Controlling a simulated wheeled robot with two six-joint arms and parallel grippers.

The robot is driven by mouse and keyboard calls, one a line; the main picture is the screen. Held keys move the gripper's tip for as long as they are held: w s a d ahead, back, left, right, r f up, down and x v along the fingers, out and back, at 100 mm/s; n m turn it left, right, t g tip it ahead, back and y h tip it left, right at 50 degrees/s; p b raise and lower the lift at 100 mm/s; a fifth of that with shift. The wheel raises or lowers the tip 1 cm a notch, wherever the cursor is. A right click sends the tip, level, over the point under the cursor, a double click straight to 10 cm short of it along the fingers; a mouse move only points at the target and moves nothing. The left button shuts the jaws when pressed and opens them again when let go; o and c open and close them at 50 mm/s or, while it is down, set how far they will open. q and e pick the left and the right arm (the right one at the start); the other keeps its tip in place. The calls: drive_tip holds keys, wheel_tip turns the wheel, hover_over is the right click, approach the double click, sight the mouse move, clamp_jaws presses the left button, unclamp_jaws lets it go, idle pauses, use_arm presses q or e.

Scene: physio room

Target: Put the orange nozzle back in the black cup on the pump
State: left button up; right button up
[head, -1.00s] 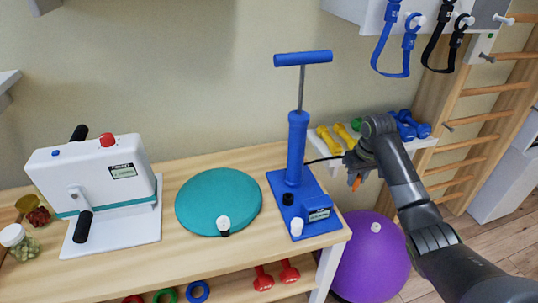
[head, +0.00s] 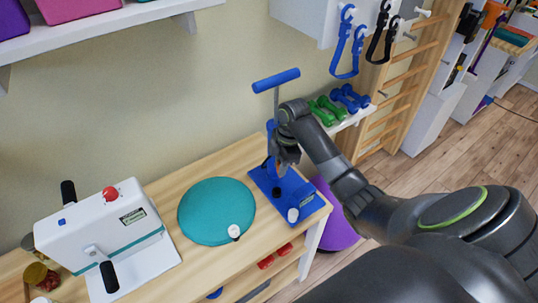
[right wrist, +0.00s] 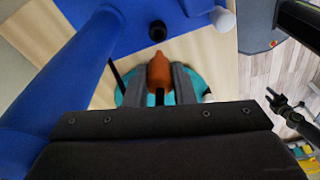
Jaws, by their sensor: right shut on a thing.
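My right gripper (head: 284,162) is shut on the orange nozzle (right wrist: 159,72), which sticks out between its fingertips in the right wrist view. In the head view the nozzle is mostly hidden by the gripper. The blue pump stands on the bench, with its base (head: 299,198) below the gripper and its barrel (right wrist: 72,72) close beside it. The black cup (right wrist: 157,32) is on the pump's base, a little apart from the nozzle's tip. My left gripper (right wrist: 280,102) shows small at the right of the right wrist view, empty, with its fingers apart.
A white knob-like part (head: 292,215) stands on the pump base's front corner. A teal disc (head: 212,211) and a white machine (head: 103,227) are to the left on the wooden bench. A purple ball (head: 338,226) is on the floor beyond the bench's right end.

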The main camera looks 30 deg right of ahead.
drive_tip(key=shift+a+r, duration=0.1)
drive_tip(key=shift+a, duration=0.15)
drive_tip(key=shift+w+a, duration=0.15)
drive_tip(key=shift+a+n, duration=0.1)
drive_tip(key=shift+n, duration=0.2)
wheel_tip(320, 180, down, 6)
drive_tip(key=b, duration=0.6)
drive_tip(key=shift+w+b, duration=0.1)
drive_tip(key=shift+b, duration=0.3)
use_arm(q)
wheel_tip(320, 180, down, 7)
drive_tip(key=a, duration=0.1)
drive_tip(key=shift+w+b, duration=0.3)
drive_tip(key=shift+b, duration=0.15)
use_arm(e)
drive_tip(key=shift+f, duration=0.4)
use_arm(q)
drive_tip(key=shift+a+f+b, duration=0.1)
drive_tip(key=shift+f+b, duration=0.35)
drive_tip(key=shift+f, duration=0.1)
use_arm(e)
drive_tip(key=shift+f, duration=1.1)
drive_tip(key=shift+f, duration=0.35)
drive_tip(key=o, duration=1)
